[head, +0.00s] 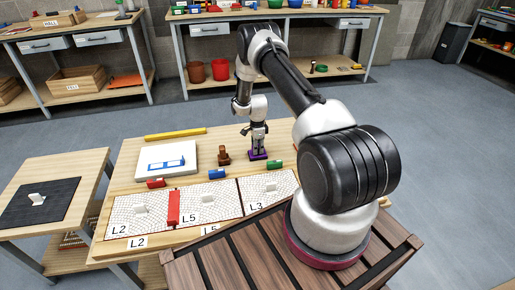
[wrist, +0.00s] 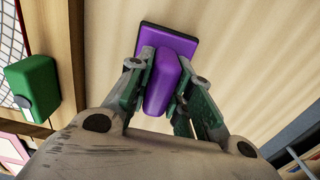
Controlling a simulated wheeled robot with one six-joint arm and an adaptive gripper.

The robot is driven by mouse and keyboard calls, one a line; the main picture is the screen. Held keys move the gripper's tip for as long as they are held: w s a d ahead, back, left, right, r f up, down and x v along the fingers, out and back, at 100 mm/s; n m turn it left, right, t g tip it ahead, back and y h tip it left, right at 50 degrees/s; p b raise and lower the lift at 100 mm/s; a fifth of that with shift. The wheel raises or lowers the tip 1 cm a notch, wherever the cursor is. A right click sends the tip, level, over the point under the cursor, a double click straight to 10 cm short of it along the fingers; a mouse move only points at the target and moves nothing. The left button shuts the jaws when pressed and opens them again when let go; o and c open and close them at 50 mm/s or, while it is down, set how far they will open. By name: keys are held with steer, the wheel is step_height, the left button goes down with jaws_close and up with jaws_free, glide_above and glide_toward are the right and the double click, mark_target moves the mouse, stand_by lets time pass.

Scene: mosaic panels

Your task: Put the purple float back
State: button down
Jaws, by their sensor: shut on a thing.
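The purple float (head: 258,155) is at the right end of the wooden table, under my gripper (head: 259,143). In the wrist view the float (wrist: 180,47) shows a flat purple plate with a dark edge and a raised purple handle. The fingers of my gripper (wrist: 163,85) are closed on both sides of that handle. The float's plate seems to be at or close to the table top; I cannot tell whether it touches.
Mosaic panels (head: 208,204) lie along the table front, with a red bar (head: 173,207) across a joint. A green block (head: 275,164), a blue block (head: 217,174), a brown stamp-like object (head: 224,156) and a white board (head: 167,159) are near. A yellow bar (head: 175,134) lies behind.

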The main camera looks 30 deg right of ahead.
steer(key=c, duration=1.3)
jaws_free()
